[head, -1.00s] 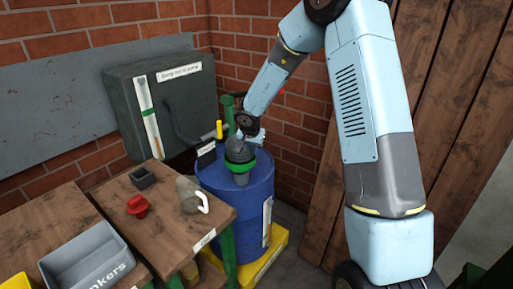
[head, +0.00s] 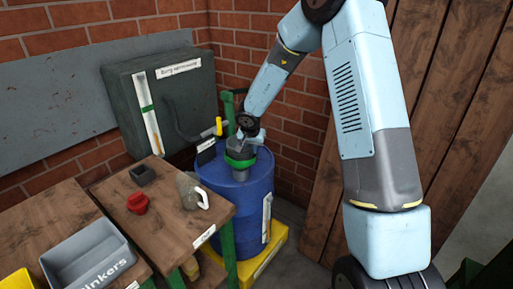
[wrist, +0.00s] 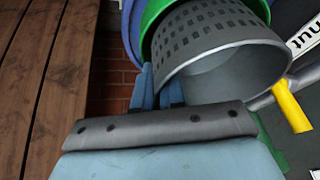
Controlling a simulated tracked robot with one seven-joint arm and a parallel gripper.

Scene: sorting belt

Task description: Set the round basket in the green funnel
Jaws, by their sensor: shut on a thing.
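The round basket (wrist: 205,45) is grey with square holes in its wall, and its open rim faces my wrist camera. My gripper (wrist: 160,88) is shut on it at the rim side. In the head view my gripper (head: 250,130) is over the blue drum, with the basket (head: 239,149) below it. The green funnel (head: 240,162) stands on the drum top, a green ring above a grey body. In the wrist view its green rim (wrist: 150,14) shows close around the basket's far end. Whether the basket rests on the funnel is hidden.
The blue drum (head: 236,204) stands on a yellow base (head: 263,257). A yellow-handled lever (head: 218,126) is close left of the gripper. The wooden table (head: 165,228) holds a red item (head: 137,203), a dark box (head: 142,175) and a grey jug (head: 188,190). A grey bin (head: 85,255) is nearer.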

